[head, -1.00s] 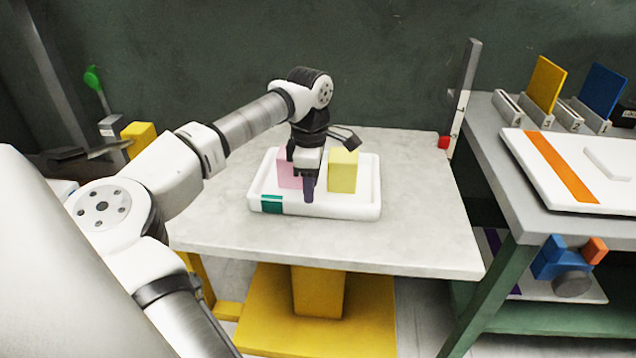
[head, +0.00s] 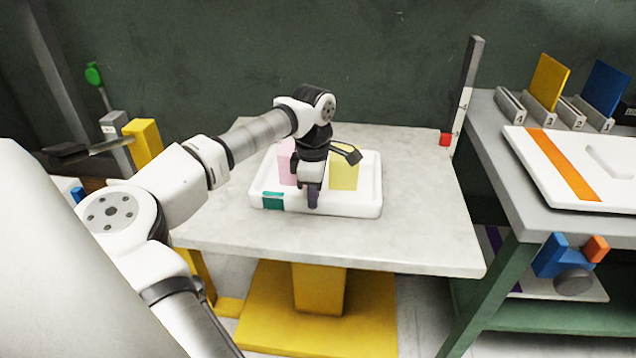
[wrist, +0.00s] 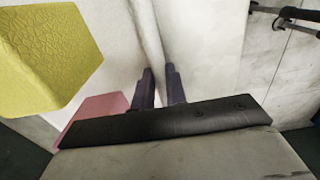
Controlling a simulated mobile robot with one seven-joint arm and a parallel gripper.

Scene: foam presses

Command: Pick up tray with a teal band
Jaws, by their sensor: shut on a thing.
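The white tray (head: 355,209) with a teal band (head: 272,200) on its front wall sits on the grey tabletop. A pink block (head: 287,165) and a yellow block (head: 344,172) stand in it. My gripper (head: 312,197) is at the tray's front wall, right of the teal band. In the wrist view, the two dark fingers of my gripper (wrist: 159,82) straddle the tray's wall (wrist: 147,25) and are shut on it. The pink block (wrist: 95,112) and yellow block (wrist: 45,50) lie to the left there. The fingertips' contact is partly hidden.
The table (head: 420,245) has free room around the tray. A grey post with a red block (head: 445,139) stands at its right back. A green-framed bench (head: 500,215) at the right holds a white tray with an orange band (head: 565,168) and upright coloured panels (head: 548,82).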

